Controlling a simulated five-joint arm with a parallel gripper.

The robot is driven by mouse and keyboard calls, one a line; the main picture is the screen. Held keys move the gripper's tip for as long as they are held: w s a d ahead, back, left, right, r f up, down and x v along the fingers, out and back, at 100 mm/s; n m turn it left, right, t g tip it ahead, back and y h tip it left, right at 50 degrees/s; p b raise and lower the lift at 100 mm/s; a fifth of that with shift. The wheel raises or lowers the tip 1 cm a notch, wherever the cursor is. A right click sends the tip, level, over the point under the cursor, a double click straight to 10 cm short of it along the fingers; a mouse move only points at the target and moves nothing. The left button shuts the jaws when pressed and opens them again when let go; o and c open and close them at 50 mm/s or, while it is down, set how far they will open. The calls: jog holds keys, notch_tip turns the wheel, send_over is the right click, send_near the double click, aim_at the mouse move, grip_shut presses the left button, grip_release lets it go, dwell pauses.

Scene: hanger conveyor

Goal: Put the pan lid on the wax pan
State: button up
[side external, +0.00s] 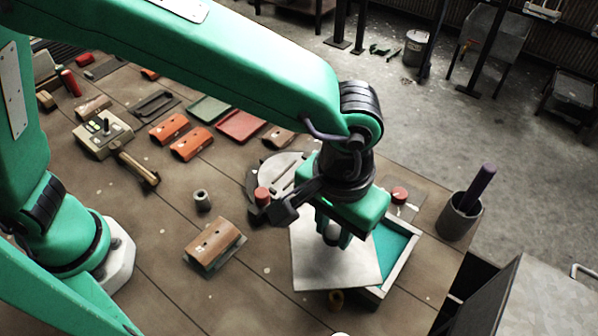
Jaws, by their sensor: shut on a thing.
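The pan lid (325,272) is a flat, pale grey square plate. My gripper (333,238) points down over it and is shut on its dark knob, which is mostly hidden between the fingers. The wax pan (404,262) is a square tray with a pale rim and teal wax inside. The lid covers the pan's left part and is offset to the left, leaving a strip of teal wax and the right rim showing. Whether the lid touches the rim or hangs just above it, I cannot tell.
A grey cup with a purple rod (460,217) stands right of the pan. A brown block on a grey base (213,247) and a small ring (202,200) lie to the left. The front left table is mostly clear.

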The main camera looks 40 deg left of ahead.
jog(key=w+d+m, duration=0.1)
jog(key=m, duration=0.1)
jog(key=w+d+m, duration=0.1)
jog(key=w+m, duration=0.1)
jog(key=w+d+r+m, duration=0.1)
jog(key=w, duration=0.1)
jog(key=shift+r+m, duration=0.1)
jog(key=shift+m, duration=0.3)
jog(key=shift+w+d+r+m, duration=0.15)
jog(key=shift+w+d+m, duration=0.1)
jog(key=shift+w+m, duration=0.3)
jog(key=shift+w+d+r+m, duration=0.1)
jog(key=shift+w+d+m, duration=0.2)
jog(key=shift+m, duration=0.35)
jog(key=shift+f, duration=0.2)
jog(key=shift+f, duration=2.7)
jog(key=shift+f, duration=0.85)
jog(key=o, duration=0.7)
jog(key=o, duration=0.5)
jog(key=shift+o, duration=0.2)
